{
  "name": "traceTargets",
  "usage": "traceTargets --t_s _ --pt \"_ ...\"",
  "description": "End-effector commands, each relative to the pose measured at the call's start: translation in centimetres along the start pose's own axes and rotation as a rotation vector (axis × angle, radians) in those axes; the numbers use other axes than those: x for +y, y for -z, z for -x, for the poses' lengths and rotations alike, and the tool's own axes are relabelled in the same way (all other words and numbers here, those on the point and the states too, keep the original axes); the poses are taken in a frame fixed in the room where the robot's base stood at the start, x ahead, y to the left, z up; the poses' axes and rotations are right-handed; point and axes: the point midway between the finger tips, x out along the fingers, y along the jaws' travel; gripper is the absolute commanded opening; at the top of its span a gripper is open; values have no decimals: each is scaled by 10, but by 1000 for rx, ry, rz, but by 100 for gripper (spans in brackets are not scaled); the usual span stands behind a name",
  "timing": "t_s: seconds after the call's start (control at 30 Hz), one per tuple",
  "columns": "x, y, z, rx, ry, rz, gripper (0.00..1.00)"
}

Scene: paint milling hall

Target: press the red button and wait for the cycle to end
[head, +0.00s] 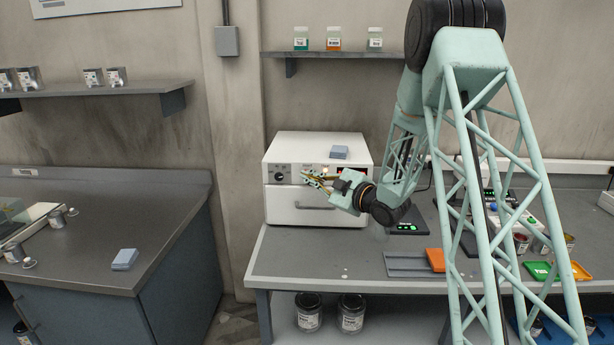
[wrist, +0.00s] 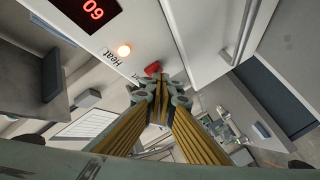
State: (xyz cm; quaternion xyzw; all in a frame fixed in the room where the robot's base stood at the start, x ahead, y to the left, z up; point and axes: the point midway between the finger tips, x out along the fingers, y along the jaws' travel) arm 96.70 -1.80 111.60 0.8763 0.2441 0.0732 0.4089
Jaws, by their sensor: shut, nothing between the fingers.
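A white box-shaped machine (head: 285,150) with a front drawer and handle stands on the grey bench. The red button (wrist: 153,68) is just beyond my fingertips in the wrist view. In the head view the button is hidden behind my gripper (head: 308,177). My gripper is shut and empty, with its tips at the panel, and it also shows in the wrist view (wrist: 158,92). I cannot tell whether the tips touch the button.
A blue-grey block (head: 339,152) lies on top of the machine. A scale (head: 408,228) and a grey tray (head: 406,264) with an orange piece (head: 435,259) are to its right. A shelf (head: 385,54) with several jars hangs above. The bench front is mostly clear.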

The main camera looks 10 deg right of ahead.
Motion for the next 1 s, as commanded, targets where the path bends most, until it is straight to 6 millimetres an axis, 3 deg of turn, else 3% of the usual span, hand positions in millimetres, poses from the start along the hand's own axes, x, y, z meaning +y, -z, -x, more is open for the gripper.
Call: traceTargets --t_s 1.0 --pt "-9 9 12 0 0 0 0"
